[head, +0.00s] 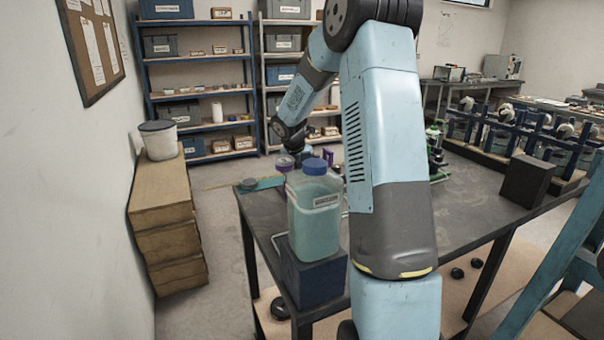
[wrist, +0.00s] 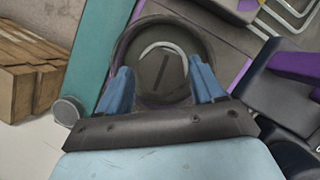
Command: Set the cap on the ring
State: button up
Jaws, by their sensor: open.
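In the wrist view, a dark round piece (wrist: 164,70) with a straight slot across its face and a pale crescent along its upper rim lies inside a wider dark round surround (wrist: 203,45). I cannot tell for certain which is the cap and which the ring. My gripper (wrist: 160,66) is open, its two blue fingers on either side of the round piece; contact cannot be told. In the head view, a small purple-rimmed round thing (head: 284,163) stands on the table's far left part, close below my wrist. My fingertips are not clear there.
A teal bottle with a blue lid (head: 313,209) stands on a dark block at the dark table's (head: 470,190) near left edge. A purple upright piece (head: 328,156) is close to my wrist. A black block (head: 527,181) stands right. The table's middle right is clear.

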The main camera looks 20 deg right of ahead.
jog(key=v, duration=1.1)
jog(key=shift+r, duration=0.25)
jog(key=shift+a, duration=0.15)
